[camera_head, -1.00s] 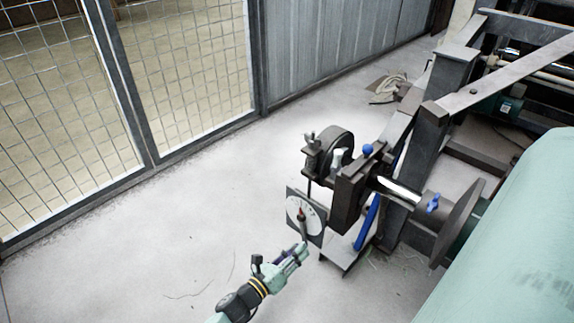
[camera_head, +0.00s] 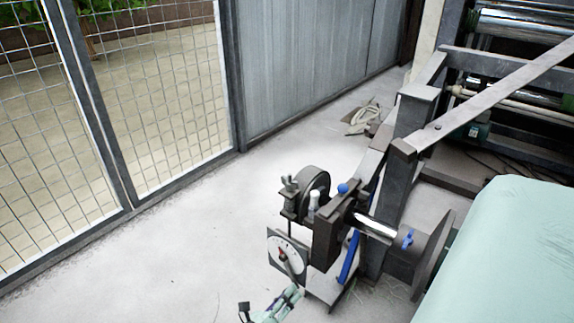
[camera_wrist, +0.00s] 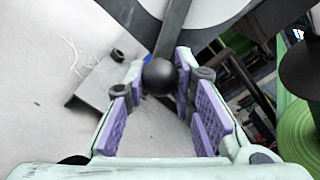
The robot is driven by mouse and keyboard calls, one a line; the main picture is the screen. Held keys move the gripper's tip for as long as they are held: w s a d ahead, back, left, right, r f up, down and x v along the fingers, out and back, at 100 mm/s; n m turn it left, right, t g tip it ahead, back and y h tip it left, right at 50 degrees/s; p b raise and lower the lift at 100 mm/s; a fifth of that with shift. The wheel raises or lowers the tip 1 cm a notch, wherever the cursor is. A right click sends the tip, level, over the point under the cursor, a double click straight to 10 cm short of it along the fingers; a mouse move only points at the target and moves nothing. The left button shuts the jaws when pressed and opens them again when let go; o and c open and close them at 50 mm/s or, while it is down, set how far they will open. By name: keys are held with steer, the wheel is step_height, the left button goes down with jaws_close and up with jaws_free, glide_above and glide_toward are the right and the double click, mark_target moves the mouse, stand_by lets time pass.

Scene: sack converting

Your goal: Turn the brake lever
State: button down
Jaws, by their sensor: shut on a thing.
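The brake lever is a thin bar ending in a round black knob (camera_wrist: 160,77), seen close up in the wrist view. In the head view the lever (camera_head: 284,256) has a reddish part and lies across a pale round dial (camera_head: 295,245) on a dark square plate. It points down and slightly right there. My gripper (camera_wrist: 161,82) is shut on the knob, with the purple-padded fingers on either side of it. In the head view my gripper (camera_head: 293,291) is low in the picture, just below the dial. The lever's lower end is hard to make out there.
The dial sits on a dark machine stand (camera_head: 335,232) with a shaft and blue handles. A large pale green roll (camera_head: 500,250) fills the lower right. A mesh fence (camera_head: 150,110) runs along the left. The floor (camera_head: 150,260) between is clear.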

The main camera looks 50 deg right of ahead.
steer(key=c, duration=1.3)
jaws_free()
steer(key=shift+c, duration=0.2)
steer(key=shift+a, duration=0.15)
steer(key=a, duration=1.1)
steer(key=shift+s+a, duration=0.35)
steer(key=shift+s, duration=0.1)
